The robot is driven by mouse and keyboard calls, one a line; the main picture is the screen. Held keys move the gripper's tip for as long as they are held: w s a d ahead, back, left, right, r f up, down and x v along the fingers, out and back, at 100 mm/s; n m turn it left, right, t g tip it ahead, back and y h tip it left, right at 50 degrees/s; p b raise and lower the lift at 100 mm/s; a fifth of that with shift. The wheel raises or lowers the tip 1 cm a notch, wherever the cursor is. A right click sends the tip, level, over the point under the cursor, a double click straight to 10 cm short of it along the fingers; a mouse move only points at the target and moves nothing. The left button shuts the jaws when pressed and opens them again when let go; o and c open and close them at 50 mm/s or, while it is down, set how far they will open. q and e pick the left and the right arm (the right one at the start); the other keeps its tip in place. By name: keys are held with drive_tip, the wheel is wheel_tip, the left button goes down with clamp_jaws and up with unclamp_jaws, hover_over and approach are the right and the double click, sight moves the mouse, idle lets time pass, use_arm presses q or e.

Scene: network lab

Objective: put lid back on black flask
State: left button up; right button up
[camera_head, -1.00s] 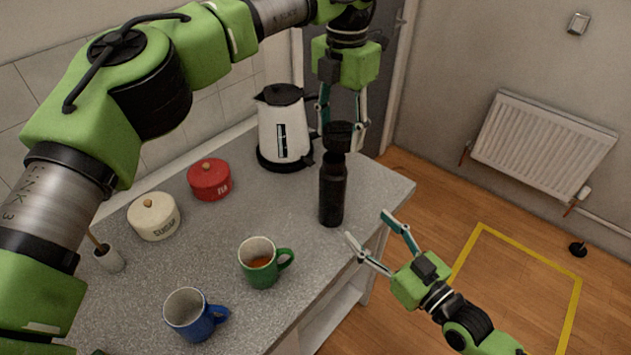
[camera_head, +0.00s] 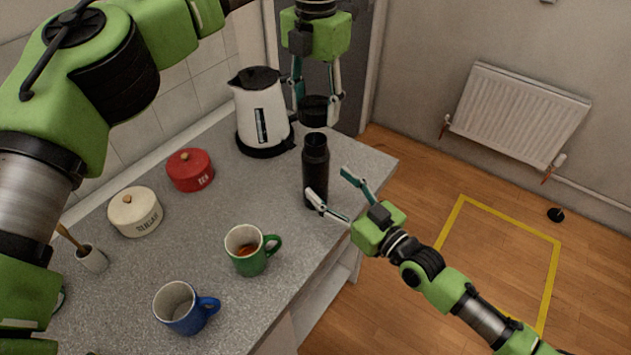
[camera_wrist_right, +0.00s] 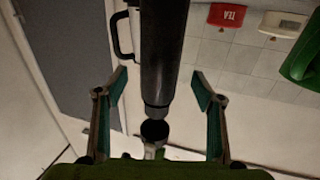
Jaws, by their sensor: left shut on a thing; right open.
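The black flask (camera_head: 315,172) stands upright near the worktop's right edge, its open mouth uncovered. My left gripper (camera_head: 315,98) is shut on the black lid (camera_head: 314,110) and holds it above the flask mouth, with a gap between. My right gripper (camera_head: 329,184) is open beside the flask, one finger overlapping its lower body in the head view. In the right wrist view, which is upside down, the flask (camera_wrist_right: 164,50) shows between the spread fingers of my right gripper (camera_wrist_right: 160,76), apart from both. The dark lid (camera_wrist_right: 155,130) shows there past the flask's neck.
A white kettle (camera_head: 262,115) stands behind and left of the flask. A red canister (camera_head: 190,171), a cream canister (camera_head: 135,213), a green mug (camera_head: 248,252) and a blue mug (camera_head: 183,308) stand on the grey worktop (camera_head: 205,235). The worktop's right edge is close to the flask.

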sight(324, 180)
use_arm(q)
drive_tip(key=shift+w, duration=0.1)
use_arm(e)
drive_tip(key=x, duration=0.6)
drive_tip(key=shift+s+d, duration=0.1)
drive_tip(key=c, duration=1.7)
use_arm(q)
drive_tip(key=shift+f, duration=2.5)
